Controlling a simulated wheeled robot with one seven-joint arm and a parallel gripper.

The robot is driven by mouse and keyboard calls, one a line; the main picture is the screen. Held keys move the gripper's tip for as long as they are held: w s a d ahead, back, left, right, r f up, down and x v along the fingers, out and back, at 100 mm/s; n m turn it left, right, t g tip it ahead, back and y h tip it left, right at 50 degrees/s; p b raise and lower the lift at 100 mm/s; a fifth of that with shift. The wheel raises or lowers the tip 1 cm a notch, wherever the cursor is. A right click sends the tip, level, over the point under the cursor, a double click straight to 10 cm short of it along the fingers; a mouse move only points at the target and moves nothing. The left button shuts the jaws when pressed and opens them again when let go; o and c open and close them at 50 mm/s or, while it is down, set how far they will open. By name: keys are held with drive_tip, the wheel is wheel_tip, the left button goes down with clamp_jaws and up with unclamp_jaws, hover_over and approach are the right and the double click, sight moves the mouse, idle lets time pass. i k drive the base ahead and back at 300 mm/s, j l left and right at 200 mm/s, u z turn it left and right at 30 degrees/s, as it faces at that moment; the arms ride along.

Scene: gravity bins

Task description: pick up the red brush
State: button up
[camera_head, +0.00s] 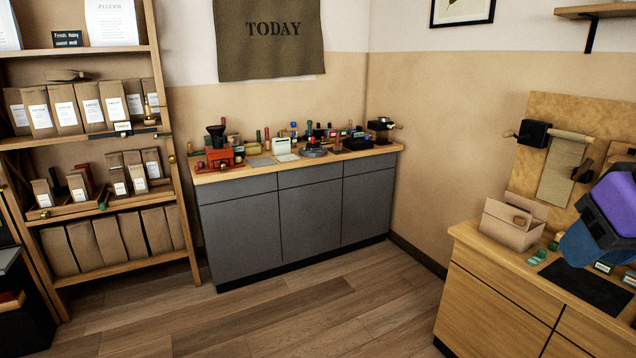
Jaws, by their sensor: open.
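I cannot pick out the red brush with certainty at this size. Several small upright coloured items stand on the grey cabinet's wooden top (232,174), and one slim reddish item (267,133) is near the back of it. Another reddish item (336,146) lies further right among dark things. Whether either is a brush is too small to tell. A purple, black and blue part of my arm (608,215) shows at the right edge, over the wooden cabinet. My gripper's fingers are not visible.
A red grinder (222,158) stands at the counter's left end. A shelf rack (150,60) with paper bags is at the left. An open cardboard box (510,236) and a dark mat (585,287) are on the right wooden cabinet. The floor (300,310) between is clear.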

sight(337, 146)
drive_tip(key=i, duration=3.75)
drive_tip(key=i+z, duration=0.1)
drive_tip(key=i, duration=0.65)
drive_tip(key=i+j+z, duration=0.1)
drive_tip(key=i, duration=0.6)
